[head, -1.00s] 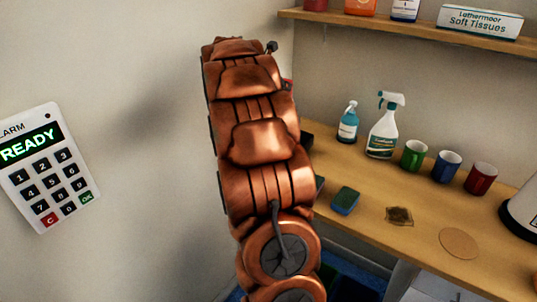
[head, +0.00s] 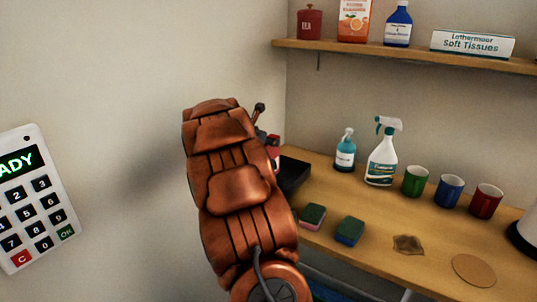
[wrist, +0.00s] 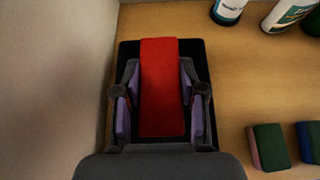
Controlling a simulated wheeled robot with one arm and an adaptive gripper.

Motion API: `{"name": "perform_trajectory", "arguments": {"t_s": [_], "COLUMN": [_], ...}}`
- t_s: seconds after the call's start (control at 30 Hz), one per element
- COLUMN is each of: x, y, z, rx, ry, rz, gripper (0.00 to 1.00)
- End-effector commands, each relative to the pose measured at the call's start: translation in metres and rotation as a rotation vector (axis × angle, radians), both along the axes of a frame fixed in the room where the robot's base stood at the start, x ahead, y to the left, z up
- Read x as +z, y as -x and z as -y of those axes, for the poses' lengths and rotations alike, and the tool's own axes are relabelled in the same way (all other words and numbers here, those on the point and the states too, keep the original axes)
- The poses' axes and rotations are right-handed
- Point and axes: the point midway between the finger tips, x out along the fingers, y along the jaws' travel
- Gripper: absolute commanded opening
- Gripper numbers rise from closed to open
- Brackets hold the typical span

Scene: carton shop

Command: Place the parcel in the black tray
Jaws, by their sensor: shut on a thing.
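The parcel is a red block (wrist: 160,100) held between the two fingers of my gripper (wrist: 160,78) in the wrist view. The black tray (wrist: 128,50) lies beneath it on the wooden counter, and its dark rim shows around the parcel. I cannot tell whether the parcel touches the tray floor. In the head view the black tray (head: 296,174) sits at the counter's left end, partly hidden by my arm. A bit of red, seemingly the parcel (head: 273,154), shows beside my arm.
A wall stands close on the left of the tray. Two sponges (head: 313,216) (head: 349,231) lie to its right. Spray bottle (head: 382,160), blue bottle (head: 345,155) and green (head: 415,181), blue (head: 449,191) and red mugs (head: 487,201) stand behind. A shelf (head: 420,56) hangs above.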

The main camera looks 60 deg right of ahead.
Motion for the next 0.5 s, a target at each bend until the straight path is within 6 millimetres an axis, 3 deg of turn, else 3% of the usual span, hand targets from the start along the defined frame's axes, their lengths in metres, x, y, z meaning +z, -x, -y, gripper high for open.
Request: {"name": "perform_trajectory", "arguments": {"t_s": [0.3, 0.5], "x": [-0.037, -0.040], "y": [0.001, 0.001], "z": [0.001, 0.001], "rx": [-0.002, 0.000], "ry": [0.000, 0.000], "rz": [-0.001, 0.000], "gripper": [0.00, 0.00]}}
